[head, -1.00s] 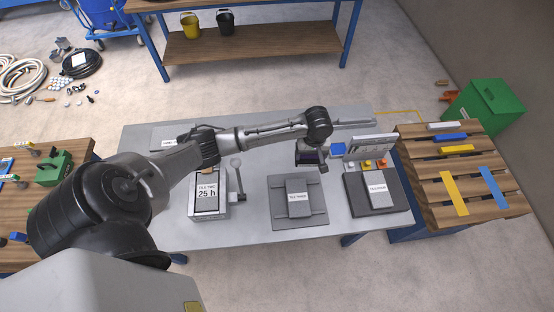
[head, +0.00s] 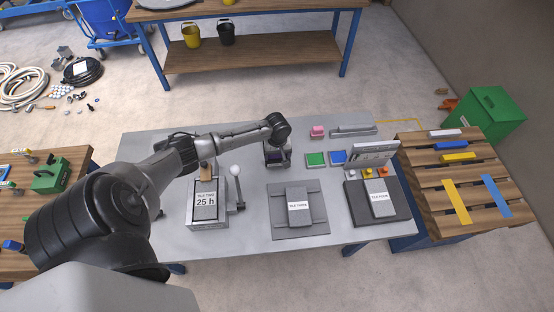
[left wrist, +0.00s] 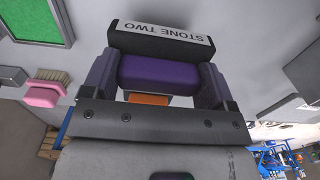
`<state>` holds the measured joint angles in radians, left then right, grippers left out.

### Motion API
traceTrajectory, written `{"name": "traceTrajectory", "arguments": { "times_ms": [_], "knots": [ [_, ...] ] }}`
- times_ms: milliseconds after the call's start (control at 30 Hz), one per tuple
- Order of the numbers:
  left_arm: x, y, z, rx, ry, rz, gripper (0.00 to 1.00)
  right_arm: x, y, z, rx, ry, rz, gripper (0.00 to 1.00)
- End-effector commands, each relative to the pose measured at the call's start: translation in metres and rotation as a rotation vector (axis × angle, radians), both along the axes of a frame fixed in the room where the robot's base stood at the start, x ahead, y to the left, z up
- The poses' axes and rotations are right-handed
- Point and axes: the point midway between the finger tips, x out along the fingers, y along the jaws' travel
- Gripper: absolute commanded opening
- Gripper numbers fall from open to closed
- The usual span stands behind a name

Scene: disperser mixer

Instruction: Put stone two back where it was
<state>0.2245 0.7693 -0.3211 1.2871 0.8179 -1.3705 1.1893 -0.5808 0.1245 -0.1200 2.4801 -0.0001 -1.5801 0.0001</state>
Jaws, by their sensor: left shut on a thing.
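My left gripper (head: 276,156) is shut on stone two (left wrist: 162,40) and hangs over the grey table (head: 262,230), behind the tile two and tile three stations. In the left wrist view stone two is a dark block with a white "STONE TWO" label, and a purple part (left wrist: 158,72) sits between the fingers. The fingers of my left gripper (left wrist: 157,82) grip that purple part from both sides. In the head view the wrist hides most of the stone. A green square pad (head: 316,159) and a blue one (head: 338,157) lie right of the gripper. My right gripper is not in view.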

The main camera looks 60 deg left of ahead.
Motion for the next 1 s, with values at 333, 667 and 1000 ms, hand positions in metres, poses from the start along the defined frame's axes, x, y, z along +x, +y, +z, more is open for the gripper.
{"name": "traceTrajectory", "arguments": {
  "times_ms": [333,667,1000],
  "knots": [
    [-0.001,0.002,-0.032,-0.001,0.000,0.001,0.50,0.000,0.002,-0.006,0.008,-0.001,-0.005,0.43],
    [0.000,0.003,-0.041,0.001,-0.001,0.000,0.50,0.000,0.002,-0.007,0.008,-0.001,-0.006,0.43],
    [-0.001,0.002,-0.044,0.001,0.000,0.000,0.87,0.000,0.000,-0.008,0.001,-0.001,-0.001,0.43]
  ]
}}
